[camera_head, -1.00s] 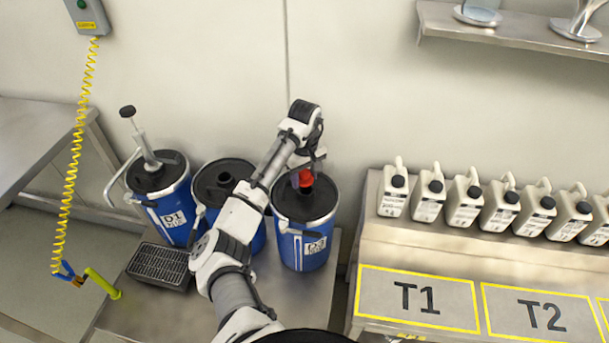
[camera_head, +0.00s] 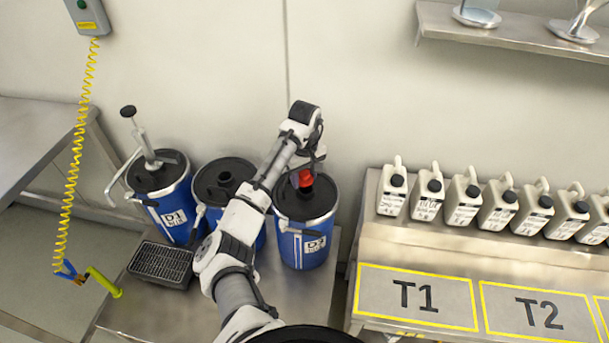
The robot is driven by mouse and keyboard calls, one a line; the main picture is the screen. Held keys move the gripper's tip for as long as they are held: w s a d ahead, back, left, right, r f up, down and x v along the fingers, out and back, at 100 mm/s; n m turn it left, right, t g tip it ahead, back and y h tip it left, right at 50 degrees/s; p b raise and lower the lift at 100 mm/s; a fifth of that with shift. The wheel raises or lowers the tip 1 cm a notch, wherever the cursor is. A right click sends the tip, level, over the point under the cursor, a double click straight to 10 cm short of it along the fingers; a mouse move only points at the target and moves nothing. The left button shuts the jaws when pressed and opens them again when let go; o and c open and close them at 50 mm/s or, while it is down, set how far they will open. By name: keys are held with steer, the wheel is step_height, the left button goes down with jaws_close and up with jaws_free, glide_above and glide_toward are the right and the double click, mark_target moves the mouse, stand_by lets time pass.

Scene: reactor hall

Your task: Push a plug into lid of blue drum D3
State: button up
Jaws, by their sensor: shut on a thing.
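Blue drum D3 (camera_head: 306,246) stands at the right of three blue drums, with a black lid (camera_head: 287,208) and a metal clamp ring. A red plug (camera_head: 305,178) is held at my gripper (camera_head: 302,172), over the opening in D3's lid. The plug's lower end is at the dark collar on the lid; I cannot tell how far inside it is. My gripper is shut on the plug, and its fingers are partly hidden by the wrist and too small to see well.
My arm passes in front of the middle drum (camera_head: 215,185), whose lid has an open dark hole. Drum D1 (camera_head: 171,213) at left carries a hand pump (camera_head: 140,140). A black grated tray (camera_head: 161,262) sits in front. White jugs (camera_head: 463,200) line the bench at right.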

steer(key=shift+f, duration=0.2)
steer(key=shift+f+b, duration=0.45)
steer(key=shift+f, duration=0.65)
steer(key=shift+s+f+p, duration=0.2)
steer(key=shift+f+p, duration=0.05)
steer(key=shift+p, duration=0.15)
stand_by(0.7)
steer(key=shift+p, duration=0.45)
